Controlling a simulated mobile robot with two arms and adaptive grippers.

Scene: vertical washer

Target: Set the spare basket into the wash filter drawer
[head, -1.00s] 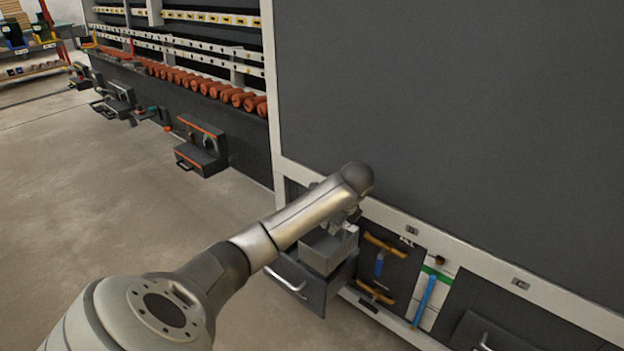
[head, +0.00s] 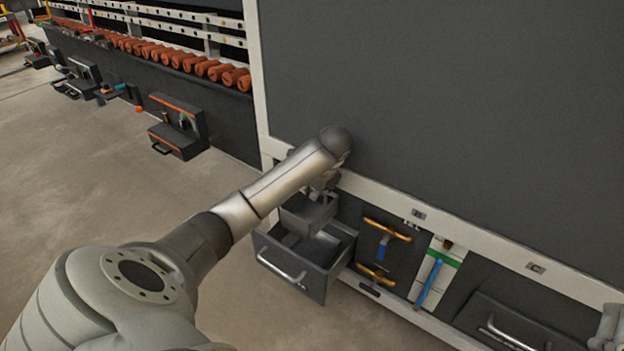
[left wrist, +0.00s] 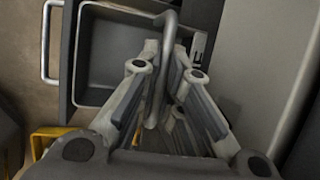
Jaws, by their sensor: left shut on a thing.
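The spare basket (head: 307,214) is a small grey box, held above the rear part of the drawer in the head view. My left gripper (head: 325,184) is shut on it from above, partly hidden by my arm. In the left wrist view a grey bar (left wrist: 166,62) passes between the fingers of the left gripper (left wrist: 172,75). The wash filter drawer (head: 292,286) is pulled out, dark grey with a bar handle. Its interior shows in front of and below the basket. The drawer handle also shows in the left wrist view (left wrist: 45,45).
The large washer panel (head: 440,100) rises behind my left arm. Right of the drawer are yellow-handled fittings (head: 387,230), a blue tool (head: 430,282) and a closed drawer (head: 510,325). Open floor (head: 70,190) lies to the left.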

